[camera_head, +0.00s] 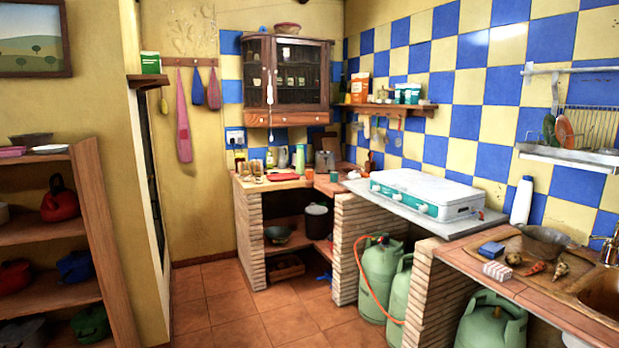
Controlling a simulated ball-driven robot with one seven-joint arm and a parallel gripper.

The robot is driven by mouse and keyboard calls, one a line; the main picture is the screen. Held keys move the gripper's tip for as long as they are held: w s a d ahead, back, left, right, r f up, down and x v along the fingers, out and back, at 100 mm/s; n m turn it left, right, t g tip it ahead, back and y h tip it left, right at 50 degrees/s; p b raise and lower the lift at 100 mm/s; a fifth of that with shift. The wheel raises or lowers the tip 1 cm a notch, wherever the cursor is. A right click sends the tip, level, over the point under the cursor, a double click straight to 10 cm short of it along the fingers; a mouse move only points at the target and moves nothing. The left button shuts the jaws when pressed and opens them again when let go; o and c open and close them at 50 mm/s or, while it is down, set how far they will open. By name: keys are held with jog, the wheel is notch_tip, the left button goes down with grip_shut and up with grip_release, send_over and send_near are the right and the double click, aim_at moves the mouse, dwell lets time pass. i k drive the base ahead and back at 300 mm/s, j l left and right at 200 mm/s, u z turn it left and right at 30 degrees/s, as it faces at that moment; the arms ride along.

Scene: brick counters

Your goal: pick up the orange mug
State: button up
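Several small yellow-orange cups or jars (257,169) stand at the left end of the back brick counter (272,184), across the room. My gripper is not in view, and nothing in view is being held.
A white and teal gas stove (425,194) stands on the middle counter, with green gas cylinders (380,270) below. A wooden shelf unit (100,225) stands at left. The tiled floor (260,315) between is clear.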

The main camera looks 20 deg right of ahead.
aim_at(310, 173)
jog(key=i+l, duration=0.2)
jog(key=i, duration=0.3)
jog(key=i+l, duration=0.2)
jog(key=i, duration=0.25)
jog(key=i+l, duration=0.2)
jog(key=i, duration=0.3)
jog(key=i+l, duration=0.15)
jog(key=i, duration=0.3)
jog(key=i+l, duration=0.2)
jog(key=i, duration=0.3)
jog(key=i+l, duration=0.2)
jog(key=i, duration=0.25)
jog(key=i+l, duration=0.2)
jog(key=i, duration=0.3)
jog(key=i+l, duration=0.2)
jog(key=i, duration=0.3)
